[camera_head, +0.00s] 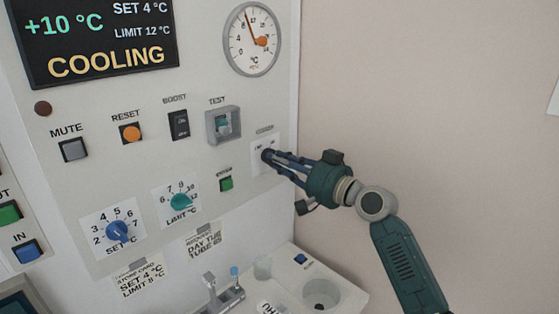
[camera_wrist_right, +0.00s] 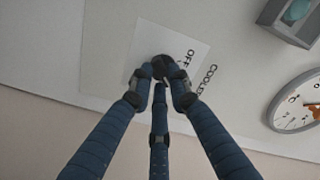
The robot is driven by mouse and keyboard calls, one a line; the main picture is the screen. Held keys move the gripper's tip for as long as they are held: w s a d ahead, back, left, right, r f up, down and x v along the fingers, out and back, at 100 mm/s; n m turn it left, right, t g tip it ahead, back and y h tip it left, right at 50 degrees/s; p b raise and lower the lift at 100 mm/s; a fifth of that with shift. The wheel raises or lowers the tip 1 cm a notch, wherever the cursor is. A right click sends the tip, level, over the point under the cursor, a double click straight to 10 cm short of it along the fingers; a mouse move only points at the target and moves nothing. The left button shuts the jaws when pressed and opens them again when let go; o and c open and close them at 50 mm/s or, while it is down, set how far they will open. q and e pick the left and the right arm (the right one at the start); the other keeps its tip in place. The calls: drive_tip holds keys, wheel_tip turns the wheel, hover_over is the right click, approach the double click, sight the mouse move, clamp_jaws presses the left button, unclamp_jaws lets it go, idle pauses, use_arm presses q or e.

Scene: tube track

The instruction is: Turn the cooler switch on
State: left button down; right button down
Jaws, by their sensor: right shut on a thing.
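The cooler switch is a dark knob (camera_wrist_right: 163,66) on a white label plate (camera_head: 259,166) at the right edge of the panel. The right wrist view shows "OFF" and "COOLER" printed around it. My right gripper (camera_head: 270,156) comes in from the right, and its dark blue fingers are closed around the knob; it also shows in the right wrist view (camera_wrist_right: 165,78). The fingertips hide most of the knob, so I cannot tell which way it points. The display (camera_head: 95,38) reads "+10 °C" and "COOLING". My left gripper is not in view.
The panel also carries a dial gauge (camera_head: 251,40), a covered test switch (camera_head: 223,125), a boost rocker (camera_head: 179,124), an orange reset button (camera_head: 130,133), and a teal limit knob (camera_head: 181,202). A white counter (camera_head: 290,262) stands below. Free space lies right of the panel.

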drive_tip(key=c, duration=1.6)
unclamp_jaws()
drive_tip(key=shift+c, duration=0.2)
drive_tip(key=shift+d, duration=0.1)
drive_tip(key=v, duration=1.2)
